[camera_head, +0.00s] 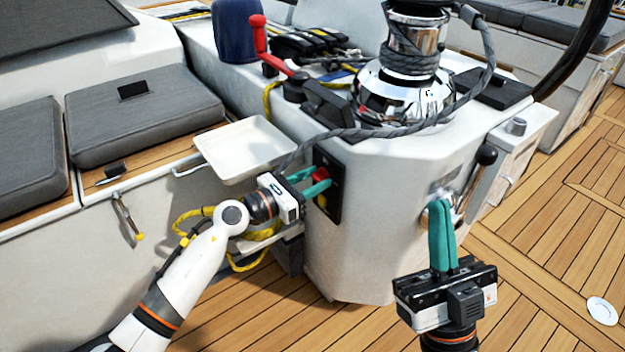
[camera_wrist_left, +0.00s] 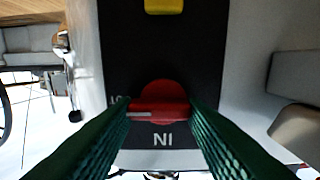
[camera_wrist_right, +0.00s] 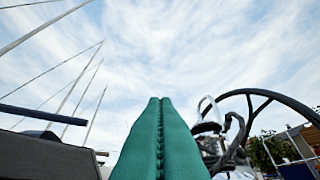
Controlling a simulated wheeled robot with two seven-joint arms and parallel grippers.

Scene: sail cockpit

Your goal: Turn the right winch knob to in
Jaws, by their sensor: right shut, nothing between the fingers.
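A black panel (camera_head: 334,162) on the white cockpit side carries a red knob (camera_head: 320,174) above a yellow knob (camera_head: 322,201). My left gripper (camera_head: 316,182) is at the red knob. In the left wrist view, which appears upside down, its green fingertips (camera_wrist_left: 161,108) lie at both ends of the red knob's (camera_wrist_left: 160,90) horizontal bar. Whether they press on it is unclear. A white mark on the bar lies at its left; "IN" reads inverted below it. A partly hidden label is at the left. My right gripper (camera_head: 442,205) is shut and empty, pointing up before the cockpit side.
A chrome winch (camera_head: 402,95) with grey rope stands on top. A white tray (camera_head: 246,150) is above my left forearm. A black-knobbed lever (camera_head: 486,156) is beside my right gripper. Yellow rope (camera_head: 190,215) hangs at left.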

